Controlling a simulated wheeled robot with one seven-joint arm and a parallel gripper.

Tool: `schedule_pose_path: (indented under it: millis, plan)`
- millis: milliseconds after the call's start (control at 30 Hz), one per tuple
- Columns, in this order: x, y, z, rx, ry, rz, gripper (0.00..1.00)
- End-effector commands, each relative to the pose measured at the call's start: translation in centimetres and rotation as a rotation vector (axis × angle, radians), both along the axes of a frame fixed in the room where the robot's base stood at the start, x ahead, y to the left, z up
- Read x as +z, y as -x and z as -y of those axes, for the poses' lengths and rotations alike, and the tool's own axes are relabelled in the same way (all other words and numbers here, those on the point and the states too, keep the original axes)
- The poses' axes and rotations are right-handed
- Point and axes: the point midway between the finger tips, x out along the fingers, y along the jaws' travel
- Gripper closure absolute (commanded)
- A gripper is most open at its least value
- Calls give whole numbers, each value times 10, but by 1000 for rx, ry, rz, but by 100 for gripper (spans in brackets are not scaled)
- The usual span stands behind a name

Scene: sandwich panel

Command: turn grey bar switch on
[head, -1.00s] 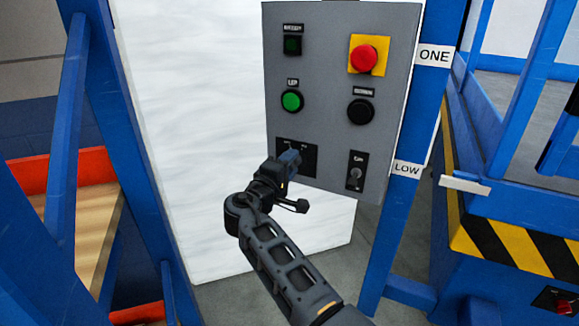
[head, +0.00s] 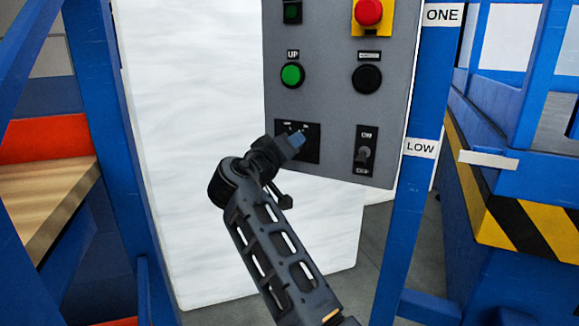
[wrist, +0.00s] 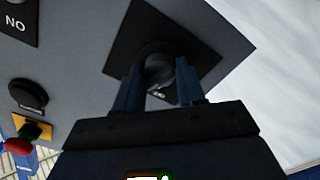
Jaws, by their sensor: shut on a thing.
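The grey bar switch (wrist: 159,70) sits on a square black plate in the wrist view, its dark grey round body between my two fingers. Its bar and turned position are too dark to read. My gripper (wrist: 158,85) is shut on it, a blue-grey finger on each side. In the head view, my gripper (head: 297,141) is at the black plate (head: 312,152) at the panel's lower left, and covers the switch.
The grey control panel (head: 335,115) also carries a green button (head: 292,75), a black button (head: 366,79), a red button (head: 368,11) and a toggle switch (head: 365,153) just right of my gripper. Blue posts (head: 410,200) stand at both sides.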

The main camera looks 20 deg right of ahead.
Motion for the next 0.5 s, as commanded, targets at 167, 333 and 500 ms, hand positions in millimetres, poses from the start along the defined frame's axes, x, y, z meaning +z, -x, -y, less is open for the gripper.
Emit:
schedule_pose_path:
  millis: [167, 333, 500]
  plan:
    - [-6, 0, -1, 1, -79, 78, 91]
    - [-5, 0, 0, 0, -131, 127, 91]
    - [-3, 0, 0, 0, -159, 154, 91]
